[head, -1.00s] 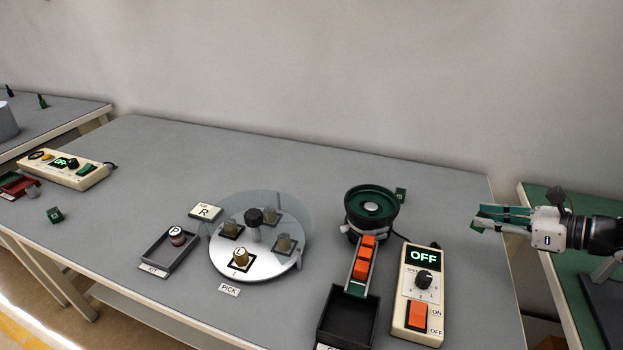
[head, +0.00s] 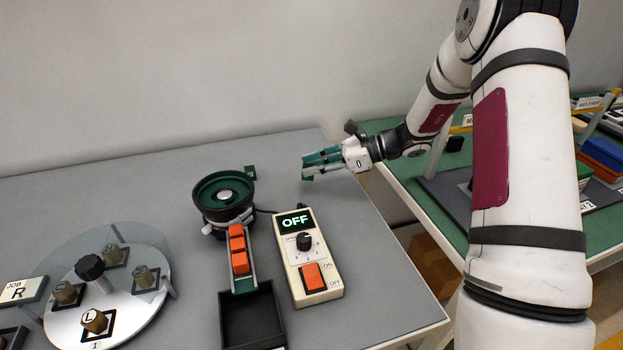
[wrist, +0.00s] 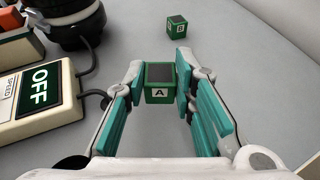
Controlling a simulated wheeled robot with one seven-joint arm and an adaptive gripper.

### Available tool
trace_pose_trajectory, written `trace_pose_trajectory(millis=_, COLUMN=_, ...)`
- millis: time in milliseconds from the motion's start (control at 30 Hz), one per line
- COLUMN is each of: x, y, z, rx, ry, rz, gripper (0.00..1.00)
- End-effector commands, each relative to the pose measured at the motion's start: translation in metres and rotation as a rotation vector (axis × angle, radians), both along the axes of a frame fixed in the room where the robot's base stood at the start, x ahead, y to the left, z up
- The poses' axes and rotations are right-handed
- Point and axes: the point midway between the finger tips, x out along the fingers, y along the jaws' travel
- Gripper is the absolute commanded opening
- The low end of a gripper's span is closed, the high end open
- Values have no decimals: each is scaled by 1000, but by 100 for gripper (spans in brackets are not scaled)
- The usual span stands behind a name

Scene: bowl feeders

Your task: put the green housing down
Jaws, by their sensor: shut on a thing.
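My gripper (head: 312,166) is shut on a green housing with a dark top and a white "A" label, seen between the fingertips in the wrist view (wrist: 160,83). In the head view the held housing (head: 307,176) is a small green shape at the fingertips, over the right part of the grey table. I cannot tell whether it touches the table. A second green housing (wrist: 177,28) stands on the table beyond the gripper, apart from it. It also shows in the head view (head: 249,172), behind the bowl feeder.
The dark green bowl feeder (head: 223,194) and the control box reading OFF (head: 308,257) stand left of my gripper. Orange parts (head: 239,249) line the chute above a black bin (head: 252,318). Bare grey table lies around the held housing. A green-topped table (head: 440,190) is at right.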

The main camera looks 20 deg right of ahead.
Motion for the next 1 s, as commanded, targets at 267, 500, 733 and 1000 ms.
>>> trace_pose_trajectory(millis=267, x=0, y=0, z=-32, rx=0, ry=3, rz=0, gripper=3)
trace_pose_trajectory(millis=500, x=0, y=0, z=-38, rx=-1, ry=-1, rz=-1, gripper=3)
trace_pose_trajectory(millis=733, x=0, y=0, z=-43, rx=0, ry=0, rz=0, gripper=3)
trace_pose_trajectory(millis=1000, x=0, y=0, z=-41, rx=0, ry=-1, rz=0, gripper=44)
